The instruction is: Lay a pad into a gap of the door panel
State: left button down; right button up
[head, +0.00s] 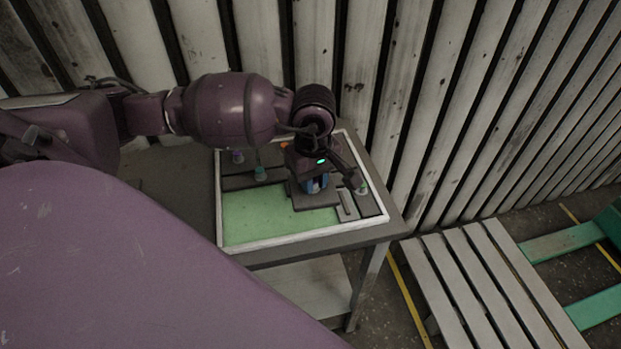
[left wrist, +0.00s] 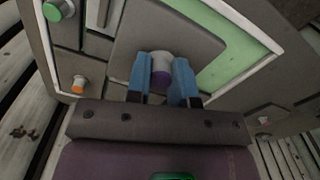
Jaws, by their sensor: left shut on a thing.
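The door panel (head: 287,240) is a white-framed board on a table, with dark grey pads set in it. A wide green area (head: 262,217) lies bare at its front left; the green also shows in the left wrist view (left wrist: 231,36). My left gripper (head: 316,186) is over the panel's right half. In the left wrist view, its blue fingers (left wrist: 163,80) are shut on the white and purple knob of a grey pad (left wrist: 191,45). In the head view this pad (head: 312,203) overlaps the green area's right end; I cannot tell its height. My right gripper is out of view.
Other pads carry knobs: teal-green (head: 260,173), purple (head: 238,157), orange (left wrist: 79,86) and whitish (head: 362,189). A light grey piece (head: 348,205) is at the panel's right. A slatted wall stands close behind; a slatted pallet (head: 485,285) lies right of the table.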

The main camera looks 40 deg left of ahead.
pick_arm(q)
jog(key=shift+w+d, duration=0.1)
jog(key=shift+w, duration=0.05)
jog(key=shift+s+a+f+n, duration=0.2)
jog(key=shift+s+a+n, duration=0.05)
jog(key=shift+n, duration=0.05)
jog(key=shift+f, duration=0.2)
notch_tip(320, 180, down, 2)
jog(key=shift+d+f+b, duration=0.1)
jog(key=shift+b, duration=0.4)
jog(key=shift+f+b, duration=0.55)
jog(key=shift+f, duration=0.15)
jog(key=shift+w+f, duration=0.1)
jog(key=shift+f, duration=0.15)
